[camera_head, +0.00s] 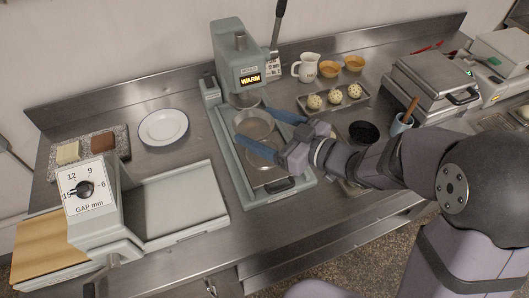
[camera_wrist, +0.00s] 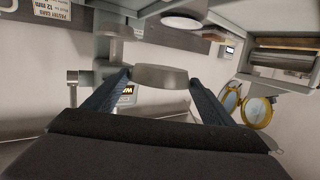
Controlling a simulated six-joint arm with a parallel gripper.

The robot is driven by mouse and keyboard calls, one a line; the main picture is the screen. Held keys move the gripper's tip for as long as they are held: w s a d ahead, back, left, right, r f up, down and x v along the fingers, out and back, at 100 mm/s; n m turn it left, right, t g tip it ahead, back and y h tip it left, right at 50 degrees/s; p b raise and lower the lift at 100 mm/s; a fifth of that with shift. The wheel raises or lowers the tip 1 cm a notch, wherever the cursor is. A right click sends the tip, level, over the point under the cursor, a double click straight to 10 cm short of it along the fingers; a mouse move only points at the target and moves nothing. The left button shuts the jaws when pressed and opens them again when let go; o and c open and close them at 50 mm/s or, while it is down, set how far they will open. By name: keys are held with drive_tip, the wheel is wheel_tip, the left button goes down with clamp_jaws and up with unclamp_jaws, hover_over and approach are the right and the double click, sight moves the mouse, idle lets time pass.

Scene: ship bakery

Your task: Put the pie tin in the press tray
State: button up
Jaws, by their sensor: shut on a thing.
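The pie tin (camera_head: 254,124) is a round, shallow metal tin. My gripper (camera_head: 254,126) is shut on it, with one blue finger on each side. In the wrist view the tin (camera_wrist: 160,77) sits between the two fingertips (camera_wrist: 160,74), seen from the side. The press (camera_head: 238,62) is pale green with a lit WARM sign and a dark lever. Its tray (camera_head: 264,179), with a dark handle at the front, lies below my gripper. The tin appears over the back part of the tray, in front of the press head. I cannot tell the gap under it. My fingers hide part of the tray.
A white plate (camera_head: 163,128) and a sheeter (camera_head: 90,193) with a GAP dial and wide tray stand left. Right are a tray of dough balls (camera_head: 334,102), a white jug (camera_head: 306,68), yellow cups (camera_head: 330,69), a dark round bowl (camera_head: 363,133) and a waffle iron (camera_head: 430,82).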

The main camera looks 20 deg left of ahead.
sight(271, 127)
drive_tip(key=shift+w+d+f+m+t+h, duration=0.15)
drive_tip(key=shift+w+d+f+m+t, duration=0.25)
drive_tip(key=shift+w+f+t, duration=0.15)
drive_tip(key=shift+w+d+f+m+t+h, duration=0.15)
drive_tip(key=shift+w+d+f+m+t, duration=0.3)
drive_tip(key=shift+w+t, duration=0.15)
drive_tip(key=shift+w+a+f, duration=0.1)
drive_tip(key=shift+f, duration=2.8)
drive_tip(key=shift+f, duration=2.05)
drive_tip(key=shift+f, duration=0.1)
drive_tip(key=shift+f, duration=0.1)
drive_tip(key=o, duration=1)
